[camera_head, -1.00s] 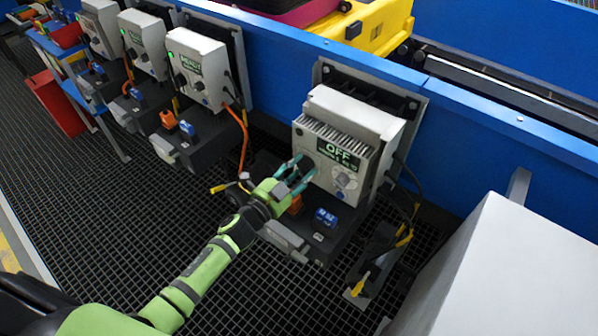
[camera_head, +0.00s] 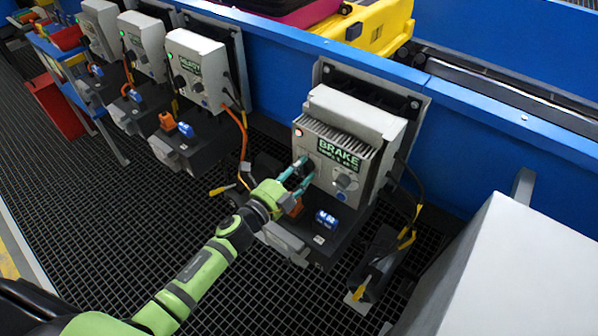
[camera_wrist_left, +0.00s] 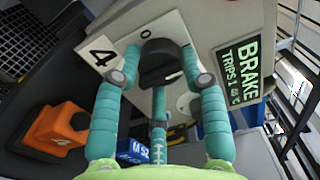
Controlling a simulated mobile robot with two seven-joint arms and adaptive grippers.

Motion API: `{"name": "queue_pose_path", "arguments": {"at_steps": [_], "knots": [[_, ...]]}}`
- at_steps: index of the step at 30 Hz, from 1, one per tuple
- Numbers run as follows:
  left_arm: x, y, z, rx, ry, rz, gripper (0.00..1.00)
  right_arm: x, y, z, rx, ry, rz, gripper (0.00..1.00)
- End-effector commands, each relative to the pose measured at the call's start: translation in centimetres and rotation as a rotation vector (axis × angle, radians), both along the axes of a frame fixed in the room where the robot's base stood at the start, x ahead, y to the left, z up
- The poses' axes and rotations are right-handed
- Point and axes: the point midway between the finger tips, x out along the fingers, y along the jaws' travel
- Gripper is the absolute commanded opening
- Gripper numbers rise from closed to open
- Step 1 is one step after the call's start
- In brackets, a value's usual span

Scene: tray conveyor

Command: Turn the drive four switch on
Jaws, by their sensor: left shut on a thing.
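The drive four unit (camera_head: 352,112) is a pale grey box with cooling fins, fixed to the blue conveyor side. Its display (camera_head: 338,153) reads BRAKE, with a smaller line below that reads as TRIPS in the left wrist view (camera_wrist_left: 240,71). A red light (camera_head: 299,132) glows at its upper left corner. The switch (camera_wrist_left: 161,62) is a black rotary knob beside a "4" plate (camera_wrist_left: 98,53) and a "0" mark. My left gripper (camera_head: 303,172) is shut on this knob, one teal finger on each side. The fingers largely hide the knob in the head view. My right gripper is not in view.
An orange block (camera_wrist_left: 62,130) and a blue block (camera_head: 326,219) sit on the dark housing below the unit. Similar drives (camera_head: 198,70) stand along the conveyor to the left. A large white box (camera_head: 510,275) fills the lower right. Dark grating floor lies in front.

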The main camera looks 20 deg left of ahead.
Motion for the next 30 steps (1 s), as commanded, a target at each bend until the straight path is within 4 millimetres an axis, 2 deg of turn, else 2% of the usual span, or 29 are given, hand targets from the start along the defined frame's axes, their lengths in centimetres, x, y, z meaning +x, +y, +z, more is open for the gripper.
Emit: {"name": "queue_pose_path", "arguments": {"at_steps": [11, 12, 13, 24, 30], "knots": [[0.2, 0.4, 0.2, 0.004, -0.003, 0.01, 0.1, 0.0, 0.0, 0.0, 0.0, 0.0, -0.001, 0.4], [0.2, 0.4, 0.2, 0.004, -0.003, 0.01, 0.55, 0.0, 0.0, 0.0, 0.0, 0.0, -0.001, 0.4], [0.2, 0.4, 0.2, 0.004, -0.003, 0.009, 0.66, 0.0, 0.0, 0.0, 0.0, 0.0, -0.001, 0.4], [-0.1, 0.2, 0.1, 0.002, -0.002, 0.003, 0.66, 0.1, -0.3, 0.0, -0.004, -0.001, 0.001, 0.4], [-2.5, 1.1, -0.1, 0.003, 0.001, 0.003, 0.66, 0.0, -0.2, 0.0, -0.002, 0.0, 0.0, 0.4]]}}
